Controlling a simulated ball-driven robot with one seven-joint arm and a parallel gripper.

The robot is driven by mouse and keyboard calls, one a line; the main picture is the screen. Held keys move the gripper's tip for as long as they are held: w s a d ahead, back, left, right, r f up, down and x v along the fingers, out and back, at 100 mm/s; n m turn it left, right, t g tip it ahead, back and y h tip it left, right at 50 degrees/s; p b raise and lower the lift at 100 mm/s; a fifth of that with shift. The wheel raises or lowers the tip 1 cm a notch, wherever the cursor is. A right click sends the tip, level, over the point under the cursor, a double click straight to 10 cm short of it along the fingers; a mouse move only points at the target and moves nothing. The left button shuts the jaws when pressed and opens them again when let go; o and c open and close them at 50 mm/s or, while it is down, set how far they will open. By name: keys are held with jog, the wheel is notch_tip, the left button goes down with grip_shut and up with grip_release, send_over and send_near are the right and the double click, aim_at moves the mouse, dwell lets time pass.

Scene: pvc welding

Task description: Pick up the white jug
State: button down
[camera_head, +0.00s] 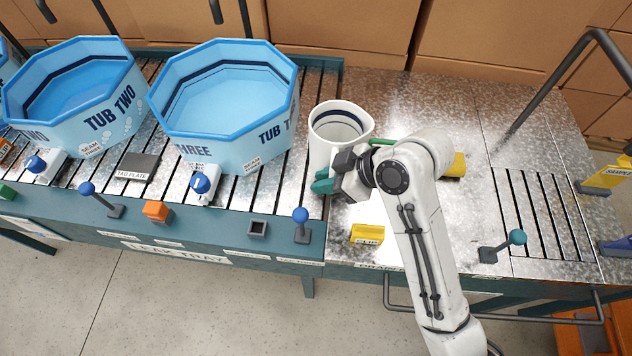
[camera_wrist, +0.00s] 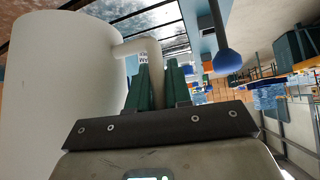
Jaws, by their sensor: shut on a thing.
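The white jug (camera_head: 322,152) stands upright at the right end of the slatted tray, just right of tub three. A dark band shows inside its open mouth. In the wrist view the white jug (camera_wrist: 60,95) fills the left side, with its handle reaching toward the fingers. My gripper (camera_head: 326,182) is at the jug's lower front side, with green fingertips. In the wrist view my gripper (camera_wrist: 160,88) has its two green fingers close together at the handle. It is shut on the jug's handle. My wrist hides part of the jug; I cannot tell whether its base touches the surface.
Blue tub three (camera_head: 225,140) stands close left of the jug, with tub two (camera_head: 88,120) beyond. A blue-knobbed lever (camera_head: 300,216) stands in front, and a yellow clip (camera_head: 367,234) lies near the bench edge. A teal-knobbed lever (camera_head: 517,237) is at right.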

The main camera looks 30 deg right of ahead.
jog(key=s+d+r+p, duration=0.3)
jog(key=s+r+p, duration=0.2)
jog(key=s, duration=0.5)
jog(key=shift+s+d+r, duration=0.15)
jog(key=shift+s+r, duration=0.2)
jog(key=shift+r, duration=0.5)
